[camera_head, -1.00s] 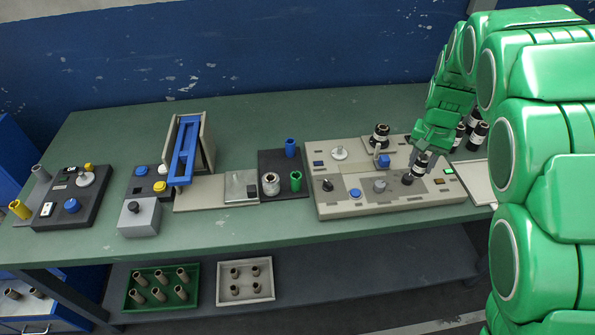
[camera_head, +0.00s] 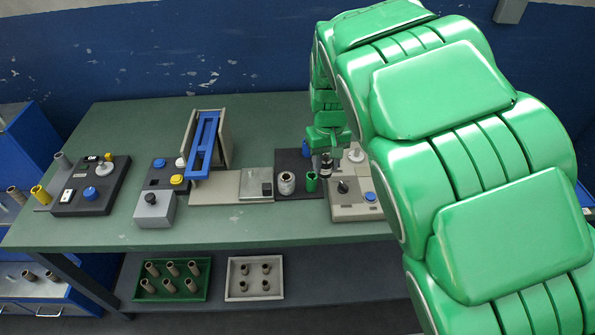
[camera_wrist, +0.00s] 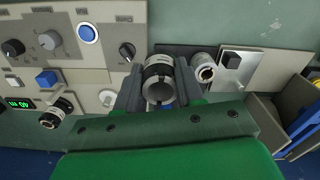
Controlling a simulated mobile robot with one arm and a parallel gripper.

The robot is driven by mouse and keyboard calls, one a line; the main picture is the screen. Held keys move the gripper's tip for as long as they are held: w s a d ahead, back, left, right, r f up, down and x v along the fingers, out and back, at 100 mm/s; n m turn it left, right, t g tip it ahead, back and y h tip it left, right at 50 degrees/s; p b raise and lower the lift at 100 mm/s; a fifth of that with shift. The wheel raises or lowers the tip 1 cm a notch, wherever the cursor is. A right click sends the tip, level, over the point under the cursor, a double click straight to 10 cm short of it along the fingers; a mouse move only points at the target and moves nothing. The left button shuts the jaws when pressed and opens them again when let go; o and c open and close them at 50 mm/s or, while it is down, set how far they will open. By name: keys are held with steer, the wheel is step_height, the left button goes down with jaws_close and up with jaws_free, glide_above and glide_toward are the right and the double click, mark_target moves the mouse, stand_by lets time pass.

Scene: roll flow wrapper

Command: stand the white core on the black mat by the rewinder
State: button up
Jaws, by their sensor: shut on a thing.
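My gripper (camera_head: 327,140) is shut on a short hollow roll (camera_head: 326,166) with black and white bands. In the wrist view the roll (camera_wrist: 158,82) sits between the two grey fingers, its round opening facing the camera. I cannot tell whether this is the white core. The black mat (camera_head: 292,160) lies left of the rewinder (camera_head: 350,207). On the mat stand a whitish thick-walled roll (camera_head: 286,183), a green core (camera_head: 311,182) and a blue core (camera_head: 307,148). The held roll is by the mat's right edge; I cannot tell how high.
A silver plate with a black block (camera_head: 260,185) is left of the mat. A blue-framed device (camera_head: 204,145) stands farther left. My arm hides most of the rewinder in the head view. A green tray (camera_head: 172,293) and a white tray (camera_head: 255,294) are on the lower shelf.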

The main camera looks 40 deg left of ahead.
mark_target(310, 160)
steer(key=shift+s+a+n, duration=0.3)
steer(key=shift+s+a, duration=0.15)
steer(key=shift+w+a+f, duration=0.15)
steer(key=shift+a+f, duration=0.05)
steer(key=shift+a, duration=0.1)
steer(key=w+a+f, duration=0.7)
steer(key=a+f, duration=0.1)
steer(key=a, duration=0.1)
steer(key=shift+w, duration=0.4)
steer(key=shift+w+a+f, duration=0.25)
steer(key=shift+f, duration=0.25)
steer(key=shift+w+a+f, duration=0.2)
steer(key=shift+a+f, duration=0.05)
steer(key=shift+f, duration=1.6)
steer(key=shift+f, duration=0.1)
steer(key=o, duration=1.1)
